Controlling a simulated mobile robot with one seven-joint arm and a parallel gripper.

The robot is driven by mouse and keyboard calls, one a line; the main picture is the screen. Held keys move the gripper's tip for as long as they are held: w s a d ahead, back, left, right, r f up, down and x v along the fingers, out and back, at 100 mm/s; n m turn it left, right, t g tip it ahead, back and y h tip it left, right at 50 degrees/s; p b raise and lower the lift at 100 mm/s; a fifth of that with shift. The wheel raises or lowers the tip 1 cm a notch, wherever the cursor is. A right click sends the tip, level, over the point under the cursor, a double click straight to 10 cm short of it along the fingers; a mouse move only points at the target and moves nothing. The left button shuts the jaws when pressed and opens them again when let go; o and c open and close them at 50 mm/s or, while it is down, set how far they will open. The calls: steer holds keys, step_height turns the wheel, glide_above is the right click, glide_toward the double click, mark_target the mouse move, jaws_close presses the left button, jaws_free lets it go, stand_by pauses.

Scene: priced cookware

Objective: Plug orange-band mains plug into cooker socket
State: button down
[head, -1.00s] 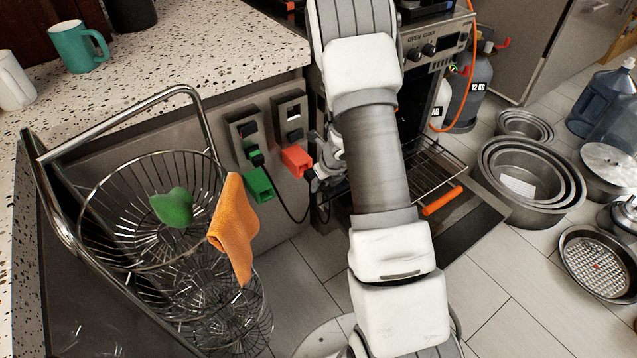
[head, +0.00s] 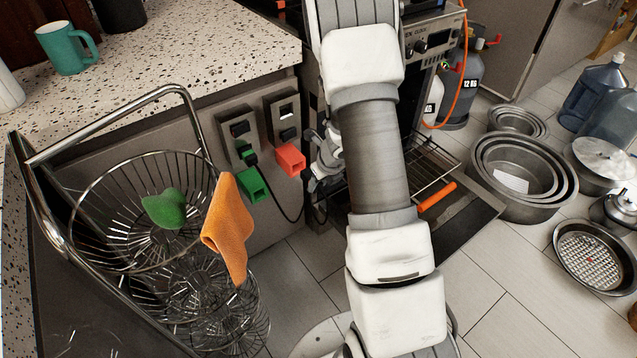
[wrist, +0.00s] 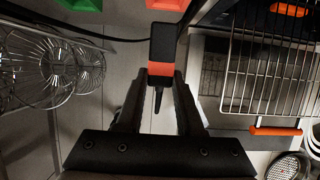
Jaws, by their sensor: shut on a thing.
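In the wrist view my gripper (wrist: 160,88) is shut on the mains plug (wrist: 163,43), a black body with an orange band (wrist: 160,69). A short dark cord end hangs between the fingers. In the head view my gripper (head: 318,155) is partly hidden behind my arm; the plug cannot be made out there. Two wall sockets are on the grey panel left of it. The right socket (head: 283,112) has a red block (head: 290,160) below it, a little left of my gripper. The left socket (head: 237,132) has a black plug and a green block (head: 252,184). Which is the cooker's is not readable.
A wire basket stand (head: 140,190) with an orange cloth (head: 229,228) stands left of the sockets. The oven (head: 428,42) has its rack (head: 420,170) out on the right. A black cable (head: 285,215) hangs below the sockets. Pans (head: 520,175) lie on the floor.

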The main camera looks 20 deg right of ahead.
step_height(320, 180, up, 17)
steer(key=p, duration=1.5)
steer(key=shift+w+g, duration=0.25)
steer(key=shift+g, duration=0.15)
steer(key=shift+r+p, duration=0.1)
steer(key=shift+p, duration=0.3)
steer(key=shift+w+a+p, duration=0.2)
steer(key=shift+w+p, duration=0.55)
steer(key=shift+w, duration=0.2)
steer(key=shift+w+a+p, duration=0.15)
steer(key=shift+w+p, duration=0.55)
steer(key=shift+w, duration=0.25)
steer(key=shift+w+a+p, duration=0.2)
steer(key=shift+w+p, duration=0.55)
steer(key=shift+w, duration=0.2)
steer(key=shift+w+p, duration=0.1)
steer(key=shift+p, duration=0.35)
steer(key=shift+w, duration=0.1)
steer(key=shift+w+a+p, duration=0.1)
steer(key=shift+w+p, duration=0.2)
steer(key=shift+w, duration=0.05)
steer(key=shift+w+a+p, duration=0.15)
steer(key=shift+w+p, duration=0.4)
steer(key=shift+w, duration=0.2)
steer(key=shift+w+a+p, duration=0.15)
steer(key=shift+w+p, duration=0.4)
steer(key=shift+w, duration=0.2)
